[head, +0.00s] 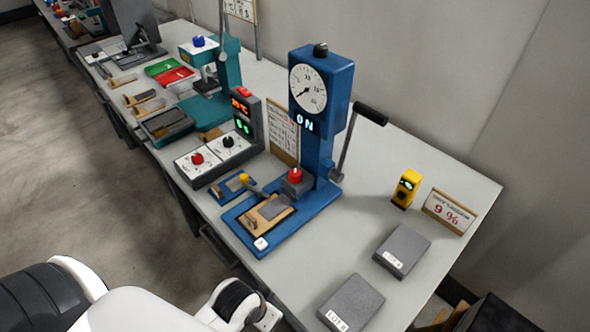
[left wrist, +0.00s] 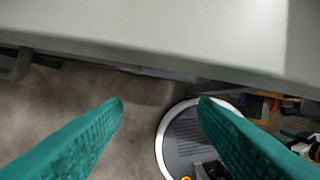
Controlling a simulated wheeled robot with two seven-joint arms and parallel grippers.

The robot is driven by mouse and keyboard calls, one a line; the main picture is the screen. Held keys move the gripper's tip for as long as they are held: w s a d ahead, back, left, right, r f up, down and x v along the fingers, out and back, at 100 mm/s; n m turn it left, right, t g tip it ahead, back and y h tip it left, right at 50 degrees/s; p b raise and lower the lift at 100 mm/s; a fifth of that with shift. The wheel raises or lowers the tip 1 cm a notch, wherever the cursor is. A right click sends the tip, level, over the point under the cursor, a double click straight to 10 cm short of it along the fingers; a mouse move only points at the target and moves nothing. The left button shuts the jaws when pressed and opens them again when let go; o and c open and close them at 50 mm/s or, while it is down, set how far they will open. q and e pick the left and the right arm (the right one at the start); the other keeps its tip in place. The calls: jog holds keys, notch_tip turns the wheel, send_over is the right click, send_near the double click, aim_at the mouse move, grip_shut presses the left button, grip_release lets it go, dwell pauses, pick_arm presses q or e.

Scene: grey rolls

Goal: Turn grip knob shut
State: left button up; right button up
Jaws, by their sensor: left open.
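A two-panel control box on the bench carries a red knob (head: 197,158) and a black knob (head: 228,141). Their labels are too small to read, so I cannot tell which is the grip knob. A blue press (head: 318,140) stands to their right, with a dial, a lit "ON" sign and another black knob (head: 320,48) on top. A red cap (head: 295,174) sits on a grey block at its base. My left gripper (left wrist: 160,102) is open and empty beside the bench edge in the left wrist view; its arm enters low in the head view. My right gripper is not visible.
A yellow-ended lever (head: 244,179) and a wooden tray piece (head: 266,212) lie before the press. A black-handled lever (head: 369,113) juts out at its right. Grey blocks (head: 402,250) and a yellow device (head: 406,188) occupy the right bench. The bench edge is close to my left gripper.

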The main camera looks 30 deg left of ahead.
pick_arm(q)
notch_tip(320, 180, up, 7)
jog(key=w+d+n+t+h, duration=0.1)
jog(key=d, duration=0.1)
jog(key=w+d+n+t+h, duration=0.1)
jog(key=w, duration=0.1)
jog(key=w+d+r+n+t+h, duration=0.1)
jog(key=w+d+n, duration=0.1)
jog(key=w+d+n+t+h, duration=0.1)
jog(key=w+d+n, duration=0.1)
jog(key=shift+w+r+t+p, duration=0.25)
jog(key=shift+w+t+p, duration=0.05)
jog(key=shift+w, duration=0.05)
jog(key=w+a+r+n+t+y, duration=0.1)
jog(key=w+r+n+t, duration=0.35)
jog(key=n, duration=0.65)
jog(key=w+a+r+n+t+y, duration=0.2)
jog(key=w+n+t, duration=0.4)
jog(key=w+n, duration=0.3)
jog(key=n+g+y, duration=0.2)
jog(key=n+y, duration=0.7)
jog(key=n, duration=0.8)
send_near(295, 179)
jog(key=shift+w+r, duration=0.15)
jog(key=p+x, duration=0.2)
jog(key=x, duration=0.9)
jog(key=shift+w+a, duration=0.2)
jog(key=shift+w, duration=0.05)
